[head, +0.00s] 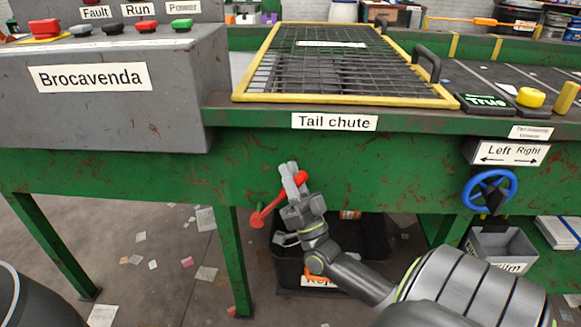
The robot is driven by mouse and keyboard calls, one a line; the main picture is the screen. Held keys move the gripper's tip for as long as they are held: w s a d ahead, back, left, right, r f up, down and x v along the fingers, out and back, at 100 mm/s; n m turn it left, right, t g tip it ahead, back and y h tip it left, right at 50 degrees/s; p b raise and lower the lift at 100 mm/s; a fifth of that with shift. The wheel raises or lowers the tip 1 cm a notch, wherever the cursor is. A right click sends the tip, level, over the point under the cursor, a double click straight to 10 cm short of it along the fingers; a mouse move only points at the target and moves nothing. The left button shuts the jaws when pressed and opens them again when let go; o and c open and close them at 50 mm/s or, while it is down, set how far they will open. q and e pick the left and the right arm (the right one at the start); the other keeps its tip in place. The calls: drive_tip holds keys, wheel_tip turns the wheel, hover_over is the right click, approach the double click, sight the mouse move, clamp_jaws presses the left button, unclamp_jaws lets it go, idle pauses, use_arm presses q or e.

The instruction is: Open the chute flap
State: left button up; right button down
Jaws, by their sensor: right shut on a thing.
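My right gripper (292,178) is in front of the green frame, below the "Tail chute" label (334,122). It is shut on a red lever (266,213). The lever slants from a round end at lower left up to its tip at the gripper. The gripper fingers hide part of the lever. A yellow-framed mesh guard (345,95) lies over the chute opening above, with a dark handle (428,62) at its right. I cannot make out the flap itself. My left gripper is not in view.
A dark bin (285,270) with a partly hidden label stands under the frame, behind my right arm. A blue handwheel (489,190) sticks out at right above a grey bin (500,243). A grey control box (105,95) fills the upper left. Paper scraps litter the floor.

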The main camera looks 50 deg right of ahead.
drive_tip(key=c, duration=1.6)
unclamp_jaws()
drive_tip(key=shift+s+f, duration=0.1)
drive_tip(key=shift+f, duration=0.1)
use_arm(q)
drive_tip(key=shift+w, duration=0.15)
use_arm(e)
drive_tip(key=shift+o, duration=0.3)
drive_tip(key=shift+d, duration=0.1)
drive_tip(key=shift+r, duration=0.1)
